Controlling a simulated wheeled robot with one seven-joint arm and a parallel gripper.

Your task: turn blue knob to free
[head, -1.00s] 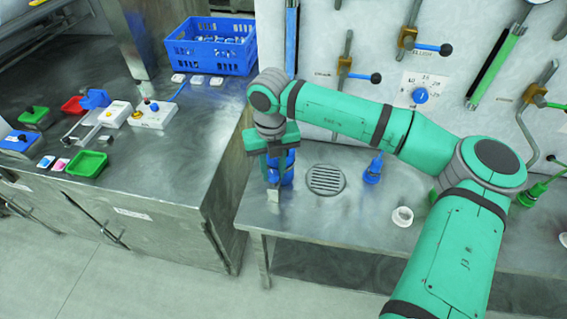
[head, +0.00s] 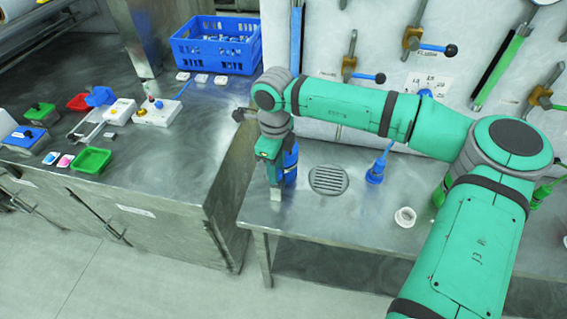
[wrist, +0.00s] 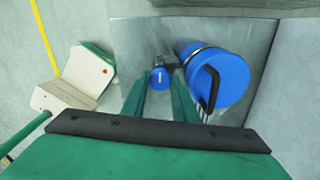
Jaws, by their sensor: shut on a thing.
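A blue drum (wrist: 222,75) with a black handle stands on the steel bench; in the head view it shows partly behind my gripper (head: 272,182). A small blue knob (wrist: 158,78) with a white line on its face sits beside the drum, at the dark fitting on its left. In the wrist view my gripper (wrist: 160,82) has one finger on each side of this knob and is shut on it. The knob is hidden in the head view. Which setting the white line marks cannot be read.
A floor-type drain (head: 328,180), a blue funnel-like piece (head: 376,170) and a white cup (head: 405,217) are on the bench to the right. A blue crate (head: 215,48) stands on the left counter. Levers hang on the wall behind my arm.

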